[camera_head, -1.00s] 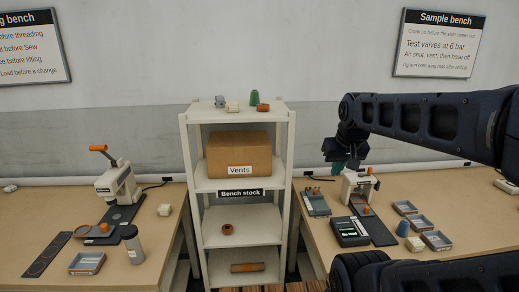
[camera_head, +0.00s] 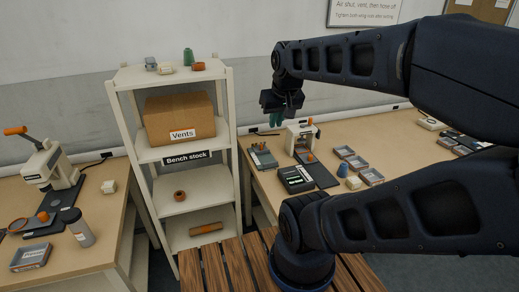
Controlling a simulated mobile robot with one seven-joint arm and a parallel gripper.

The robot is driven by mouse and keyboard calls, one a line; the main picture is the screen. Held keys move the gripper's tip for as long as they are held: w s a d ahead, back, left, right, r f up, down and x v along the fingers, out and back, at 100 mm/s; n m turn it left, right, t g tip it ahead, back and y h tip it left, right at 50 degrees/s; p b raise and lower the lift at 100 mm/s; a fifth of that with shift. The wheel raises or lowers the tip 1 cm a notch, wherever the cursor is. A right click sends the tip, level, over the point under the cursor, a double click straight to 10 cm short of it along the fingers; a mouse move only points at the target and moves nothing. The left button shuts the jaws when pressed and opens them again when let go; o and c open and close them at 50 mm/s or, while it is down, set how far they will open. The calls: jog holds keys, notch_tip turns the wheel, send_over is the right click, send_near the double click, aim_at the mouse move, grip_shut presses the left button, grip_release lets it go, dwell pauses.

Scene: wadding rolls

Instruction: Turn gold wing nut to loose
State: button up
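I cannot make out a gold wing nut in the head view; it may be too small or hidden. My gripper (camera_head: 275,115) hangs from my arm over the back of the right-hand bench, with teal fingertips pointing down. It is just left of a small white bench device (camera_head: 299,138) with orange parts, and appears apart from it. The fingertips are too small to show whether they are open or shut. A dark board (camera_head: 322,174) with an orange piece (camera_head: 309,156) lies in front of the device.
A dark box with a lit panel (camera_head: 296,178), grey trays (camera_head: 357,163) and a blue cone (camera_head: 342,170) are on the right bench (camera_head: 390,135). A white shelf (camera_head: 188,204) with a cardboard box (camera_head: 180,117) stands left. Another press (camera_head: 50,165) is far left.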

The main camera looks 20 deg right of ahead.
jog(key=shift+o, duration=1.3)
jog(key=shift+w+r, duration=0.1)
jog(key=shift+w, duration=0.1)
jog(key=w+d+f+m+g, duration=0.1)
jog(key=w+m, duration=0.2)
jog(key=w, duration=0.6)
jog(key=w+d+f+m+g+y, duration=0.1)
jog(key=w+m, duration=0.2)
jog(key=w, duration=0.5)
jog(key=w+d+f+m+g, duration=0.1)
jog(key=w+f+m, duration=0.15)
jog(key=w, duration=0.65)
jog(key=w+d+f+m, duration=0.3)
jog(key=w+f+m, duration=0.2)
jog(key=w+f, duration=0.5)
jog(key=w+d+f+m+g+h, duration=0.1)
jog(key=w+f+m, duration=0.1)
jog(key=w+f, duration=0.4)
jog(key=w+d+f+m+g, duration=0.1)
jog(key=w+d+f+m, duration=0.15)
jog(key=w+f, duration=0.35)
jog(key=f, duration=1)
jog(key=shift+s+a, duration=0.15)
jog(key=shift+a, duration=0.25)
grip_shut()
